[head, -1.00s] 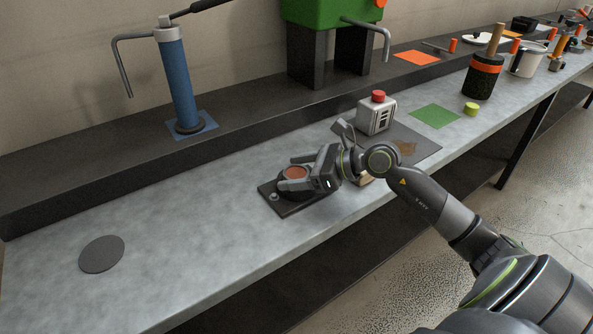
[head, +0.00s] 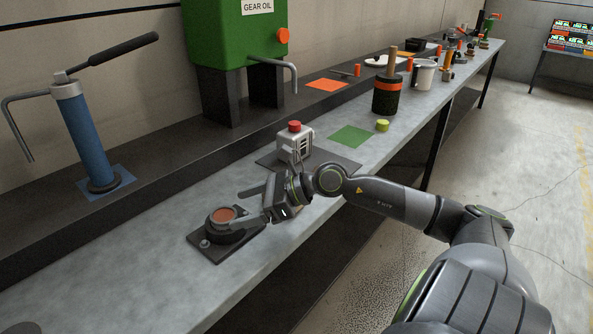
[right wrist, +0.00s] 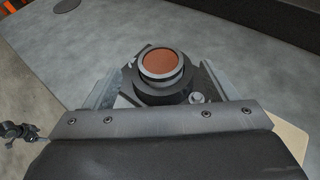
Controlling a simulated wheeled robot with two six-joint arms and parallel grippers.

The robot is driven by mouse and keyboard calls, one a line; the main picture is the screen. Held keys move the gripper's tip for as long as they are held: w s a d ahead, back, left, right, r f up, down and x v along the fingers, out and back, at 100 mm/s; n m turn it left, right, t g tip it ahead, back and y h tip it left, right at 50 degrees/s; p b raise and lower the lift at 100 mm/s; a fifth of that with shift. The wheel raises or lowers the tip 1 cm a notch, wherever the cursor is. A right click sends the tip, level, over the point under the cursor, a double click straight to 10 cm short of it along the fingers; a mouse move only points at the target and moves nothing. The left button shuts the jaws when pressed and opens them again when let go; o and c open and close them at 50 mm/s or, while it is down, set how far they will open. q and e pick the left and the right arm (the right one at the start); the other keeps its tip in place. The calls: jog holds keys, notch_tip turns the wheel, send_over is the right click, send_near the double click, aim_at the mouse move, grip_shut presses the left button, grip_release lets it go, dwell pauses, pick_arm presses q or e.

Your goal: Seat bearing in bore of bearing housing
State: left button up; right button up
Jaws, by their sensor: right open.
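The bearing housing (head: 208,246) is a dark round body on a flat dark plate on the bench. A grey ring with a red-brown centre, which looks like the bearing (head: 222,214), is at its top. In the right wrist view the ring (right wrist: 161,80) looks level and centred and stands a little above the dark body (right wrist: 162,97). I cannot tell how deep it sits. My right gripper (head: 238,207) is open at the housing's right side, its fingers spread and apart from the ring.
A dark mat (head: 335,162) with a grey box with a red button (head: 296,145) lies behind my right gripper. A blue pump (head: 88,140) and a green gear oil tank (head: 232,40) stand on the raised shelf.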

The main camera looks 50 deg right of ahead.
jog(key=v, duration=0.3)
jog(key=shift+f+p, duration=0.1)
jog(key=shift+p, duration=0.2)
jog(key=p+v, duration=0.8)
jog(key=p, duration=0.2)
jog(key=shift+s+d+r, duration=0.2)
jog(key=shift+s, duration=0.1)
dwell(0.3)
